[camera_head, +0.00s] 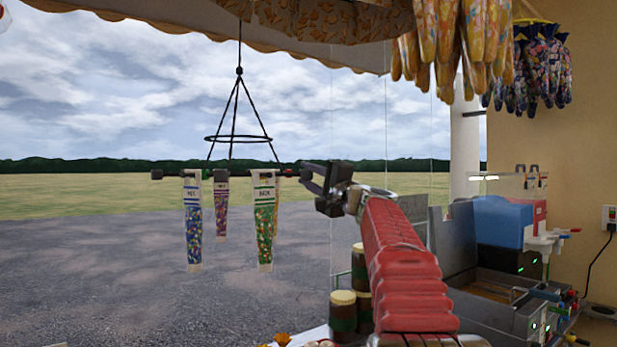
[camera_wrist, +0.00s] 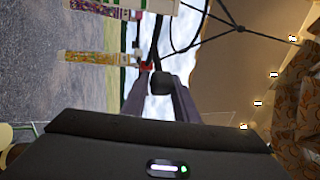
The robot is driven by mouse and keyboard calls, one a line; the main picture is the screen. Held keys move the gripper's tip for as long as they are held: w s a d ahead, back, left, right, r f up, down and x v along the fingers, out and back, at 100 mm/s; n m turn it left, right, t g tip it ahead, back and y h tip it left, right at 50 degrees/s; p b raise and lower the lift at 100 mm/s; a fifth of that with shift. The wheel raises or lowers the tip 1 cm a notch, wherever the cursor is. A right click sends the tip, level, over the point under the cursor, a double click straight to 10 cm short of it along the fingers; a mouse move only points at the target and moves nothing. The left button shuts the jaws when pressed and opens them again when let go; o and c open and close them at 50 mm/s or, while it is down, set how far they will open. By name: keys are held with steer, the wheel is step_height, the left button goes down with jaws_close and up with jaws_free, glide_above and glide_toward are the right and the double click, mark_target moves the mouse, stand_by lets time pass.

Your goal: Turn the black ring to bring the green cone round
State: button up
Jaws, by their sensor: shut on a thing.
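The black ring hangs on black cords from above; its lower rim (camera_head: 170,174) shows nearly edge-on in the head view, with a smaller hoop (camera_head: 238,139) above it. The green cone (camera_head: 264,222) hangs at the near right of the rim, pointing down. A blue cone (camera_head: 193,230) hangs at the left, a reddish cone (camera_head: 221,212) farther back, and a yellowish one mostly hidden behind the green. My gripper (camera_head: 306,175) is at the ring's right end. In the wrist view my gripper (camera_wrist: 161,88) is shut on a dark knob (camera_wrist: 161,82) between its fingers.
Bagged sweets (camera_head: 450,45) hang from the awning at upper right. Brown jars (camera_head: 343,315) stand below my arm, and a metal counter with equipment (camera_head: 490,285) is at the right. Open air surrounds the ring's left side.

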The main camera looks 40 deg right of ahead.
steer(key=o, duration=0.5)
steer(key=shift+w+d+f, duration=0.1)
steer(key=shift+w+f, duration=0.05)
steer(key=shift+f, duration=0.15)
steer(key=shift+c, duration=0.2)
steer(key=shift+o, duration=1.2)
steer(key=shift+r, duration=0.15)
steer(key=shift+s, duration=0.2)
steer(key=v, duration=1)
steer(key=shift+w+r, duration=0.1)
